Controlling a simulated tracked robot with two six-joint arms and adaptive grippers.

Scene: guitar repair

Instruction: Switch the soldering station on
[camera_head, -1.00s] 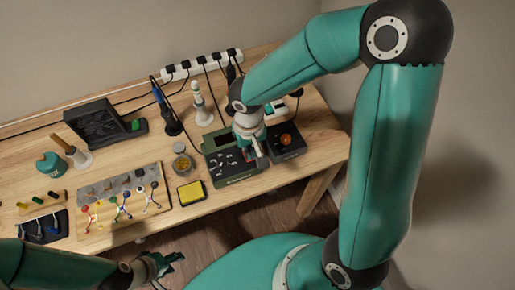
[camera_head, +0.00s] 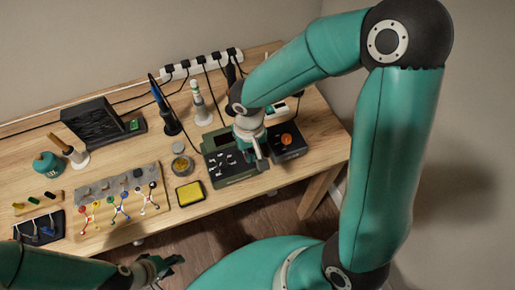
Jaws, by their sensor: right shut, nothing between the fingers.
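A dark box with an orange knob (camera_head: 286,139) stands at the right of the bench. Beside it on the left is a dark green-edged unit (camera_head: 225,167) with a dark display and pale markings. I cannot tell for certain which of the two is the soldering station, and no switch can be made out. My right gripper (camera_head: 260,163) is shut and empty, pointing down at the right side of the green-edged unit; whether it touches is unclear. It hides part of that unit. My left gripper (camera_head: 168,268) looks open and empty, low in front of the bench.
A soldering iron in its stand (camera_head: 168,118), a white bottle-like tool (camera_head: 201,105), a small jar (camera_head: 182,165) and a yellow sponge (camera_head: 190,193) stand to the left. A power strip (camera_head: 200,65) with several cables runs along the back. Bare wood (camera_head: 325,145) shows at the right end.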

